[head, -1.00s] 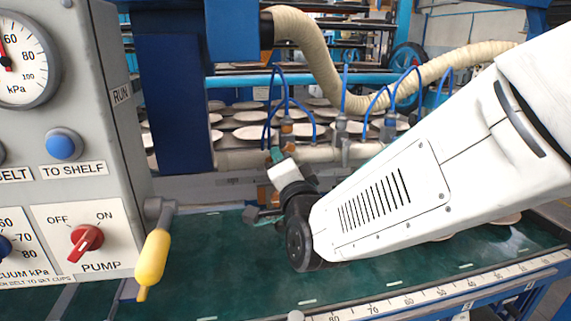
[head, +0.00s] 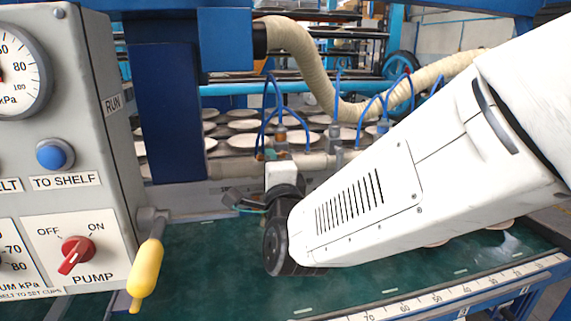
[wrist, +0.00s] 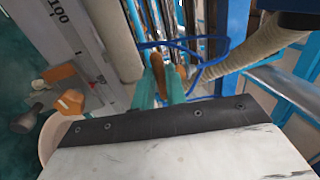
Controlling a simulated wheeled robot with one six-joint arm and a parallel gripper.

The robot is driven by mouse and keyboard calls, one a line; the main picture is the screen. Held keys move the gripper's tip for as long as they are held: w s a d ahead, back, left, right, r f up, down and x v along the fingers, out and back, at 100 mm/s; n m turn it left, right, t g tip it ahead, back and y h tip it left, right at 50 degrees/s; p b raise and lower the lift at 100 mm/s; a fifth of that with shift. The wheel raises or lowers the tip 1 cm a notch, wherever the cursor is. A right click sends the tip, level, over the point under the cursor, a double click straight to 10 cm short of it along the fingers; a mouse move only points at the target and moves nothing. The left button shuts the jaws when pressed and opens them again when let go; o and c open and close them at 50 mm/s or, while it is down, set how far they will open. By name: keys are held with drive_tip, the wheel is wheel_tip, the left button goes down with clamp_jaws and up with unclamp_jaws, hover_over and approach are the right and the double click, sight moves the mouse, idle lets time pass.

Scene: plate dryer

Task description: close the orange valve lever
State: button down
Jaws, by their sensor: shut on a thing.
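My gripper (head: 271,156) is up at the pipe behind the green belt, its white palm nearly upright. In the wrist view its two teal fingers (wrist: 160,86) point away from the camera, close together. A narrow orange piece, which looks like the orange valve lever (wrist: 157,66), shows between the fingertips. Another orange-brown part lies against the right finger; I cannot tell whether it belongs to the same lever. In the head view the lever is too small and covered to make out, and its angle is unclear.
A grey control box (head: 70,150) with a red pump knob (head: 76,254) and a yellow handle (head: 146,272) stands at left. Blue tubes and a cream hose (head: 320,65) hang around the pipe. Plates (head: 245,138) lie behind. The green belt (head: 215,270) is clear in front.

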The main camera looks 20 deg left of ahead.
drive_tip(key=shift+d, duration=0.1)
drive_tip(key=c, duration=1.4)
unclamp_jaws()
drive_tip(key=shift+w, duration=0.1)
drive_tip(key=shift+c, duration=0.2)
drive_tip(key=v, duration=0.8)
